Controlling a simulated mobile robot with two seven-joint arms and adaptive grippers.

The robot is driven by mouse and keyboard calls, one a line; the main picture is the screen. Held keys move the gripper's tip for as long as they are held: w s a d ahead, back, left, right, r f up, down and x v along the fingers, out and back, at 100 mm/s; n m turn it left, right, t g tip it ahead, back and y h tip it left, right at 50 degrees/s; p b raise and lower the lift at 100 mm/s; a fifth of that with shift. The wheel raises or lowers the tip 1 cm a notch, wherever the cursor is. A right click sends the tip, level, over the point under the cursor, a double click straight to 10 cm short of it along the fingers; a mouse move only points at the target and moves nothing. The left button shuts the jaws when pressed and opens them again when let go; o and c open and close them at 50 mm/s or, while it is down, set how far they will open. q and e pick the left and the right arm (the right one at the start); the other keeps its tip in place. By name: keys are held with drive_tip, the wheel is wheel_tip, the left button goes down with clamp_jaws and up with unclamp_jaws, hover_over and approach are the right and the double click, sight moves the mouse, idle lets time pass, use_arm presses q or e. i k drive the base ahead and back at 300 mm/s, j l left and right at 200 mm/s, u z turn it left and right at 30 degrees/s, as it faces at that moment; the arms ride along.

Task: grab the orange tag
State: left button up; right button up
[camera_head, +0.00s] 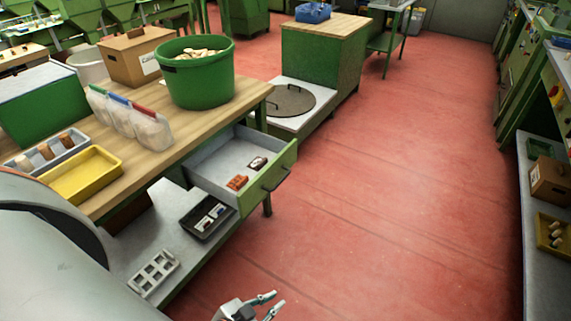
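The orange tag (237,182) lies on the floor of an open drawer (222,157), close to its green front panel. A small dark and white item (257,162) lies beside it, a little farther back and apart from it. My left gripper (270,304) is at the bottom edge of the view, over the red floor, below and well away from the drawer. Its two fingers are spread with nothing between them. My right gripper does not show.
The drawer's handle (277,179) sticks out to the right. A green tub (198,84), clear bags (147,131) and a yellow tray (82,176) stand on the table above. A lower shelf holds a black tray (191,223). The red floor to the right is clear.

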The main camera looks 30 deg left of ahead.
sight(238, 181)
drive_tip(key=u, duration=1.3)
drive_tip(key=i+l, duration=0.15)
drive_tip(key=i+l+u, duration=0.15)
drive_tip(key=l, duration=0.2)
